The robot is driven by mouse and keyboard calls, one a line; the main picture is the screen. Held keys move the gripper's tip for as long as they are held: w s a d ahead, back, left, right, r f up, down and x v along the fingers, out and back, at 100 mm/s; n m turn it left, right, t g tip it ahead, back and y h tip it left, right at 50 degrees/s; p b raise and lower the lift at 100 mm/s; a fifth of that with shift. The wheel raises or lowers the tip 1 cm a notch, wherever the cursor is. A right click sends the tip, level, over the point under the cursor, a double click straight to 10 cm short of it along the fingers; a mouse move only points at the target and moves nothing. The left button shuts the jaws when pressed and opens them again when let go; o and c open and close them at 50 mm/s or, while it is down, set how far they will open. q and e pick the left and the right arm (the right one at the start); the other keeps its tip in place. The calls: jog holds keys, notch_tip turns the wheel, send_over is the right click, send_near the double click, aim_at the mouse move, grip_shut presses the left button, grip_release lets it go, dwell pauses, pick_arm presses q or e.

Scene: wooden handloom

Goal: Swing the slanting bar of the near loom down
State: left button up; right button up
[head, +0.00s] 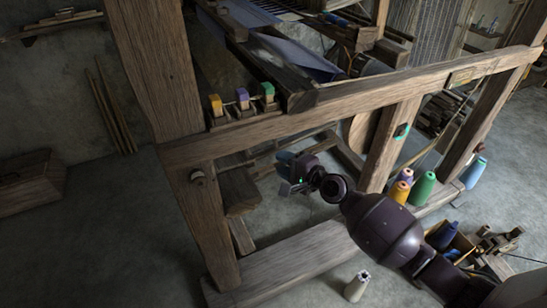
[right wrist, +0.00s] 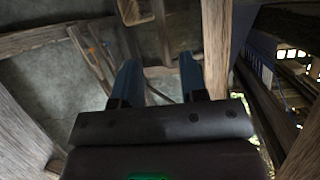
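The near loom's thick wooden frame fills the middle of the head view, with a long rail (head: 350,97) rising to the right from a heavy post (head: 155,70). A dark beam (head: 265,68) slants down to meet this rail. I cannot tell which of the slanting pieces is the swinging bar. My right gripper (head: 284,173) is below the rail, inside the frame, apart from the post. In the right wrist view its two blue fingers (right wrist: 160,82) are spread with nothing held between them. Wooden beams show beyond the fingertips. My left gripper is out of view.
Small coloured blocks (head: 241,98) sit on the rail's left end. Several thread cones (head: 424,188) stand at the right on the lower beam, and a pale cone (head: 357,286) stands on the floor. A box of tools (head: 470,245) is at the lower right.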

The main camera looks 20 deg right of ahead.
jog(key=shift+v, duration=1.65)
